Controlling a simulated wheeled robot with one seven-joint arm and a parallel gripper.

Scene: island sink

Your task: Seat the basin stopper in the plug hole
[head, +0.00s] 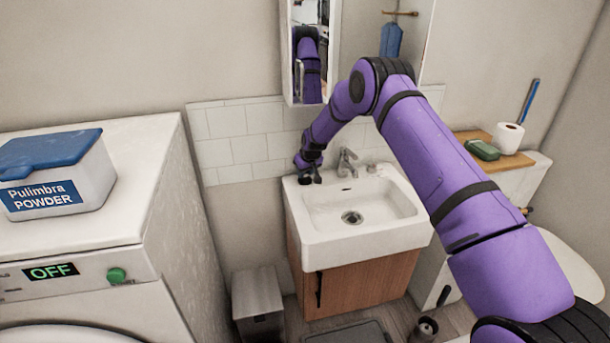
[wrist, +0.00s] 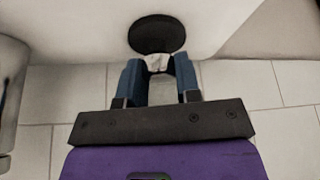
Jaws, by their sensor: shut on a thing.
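The white basin (head: 300,225) has a plug hole (head: 352,217) with a metal ring in its floor, and the hole looks uncovered. My gripper (head: 308,178) is at the basin's back left corner, left of the tap. In the wrist view my gripper (wrist: 158,68) has its blue fingers shut on a small pale grip of the stopper. The stopper (wrist: 158,33) shows as a dark round disc just beyond the fingertips, against the white basin surface. Whether the disc touches the rim or hangs just above it I cannot tell.
The tap (head: 346,160) stands at the back middle of the basin. The tiled wall (head: 235,150) is close behind my gripper, and a mirror cabinet (head: 334,50) hangs above. A washing machine (head: 150,200) stands at left. The bowl looks empty.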

